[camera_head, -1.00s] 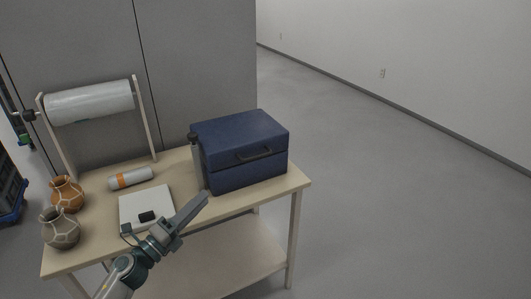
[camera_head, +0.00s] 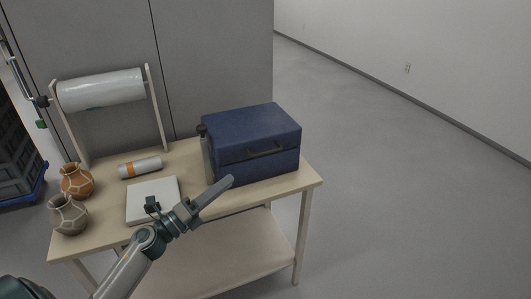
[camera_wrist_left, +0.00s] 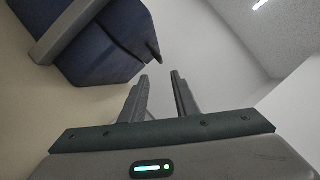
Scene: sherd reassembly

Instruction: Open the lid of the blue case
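The blue case (camera_head: 252,145) stands at the right end of the wooden table with its lid closed. My left gripper (camera_head: 228,181) is in front of the case's lower left part, apart from the handle. In the left wrist view the case (camera_wrist_left: 108,42) is at the upper left, and the two fingers of my left gripper (camera_wrist_left: 162,82) stand apart with nothing between them. My right gripper is not in view.
The wooden table (camera_head: 110,229) also bears two jars (camera_head: 77,181) (camera_head: 68,214), a white board (camera_head: 152,199) and a grey roll with an orange band (camera_head: 140,167). A rack with a white roll (camera_head: 101,90) stands at the back left. The floor on the right is clear.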

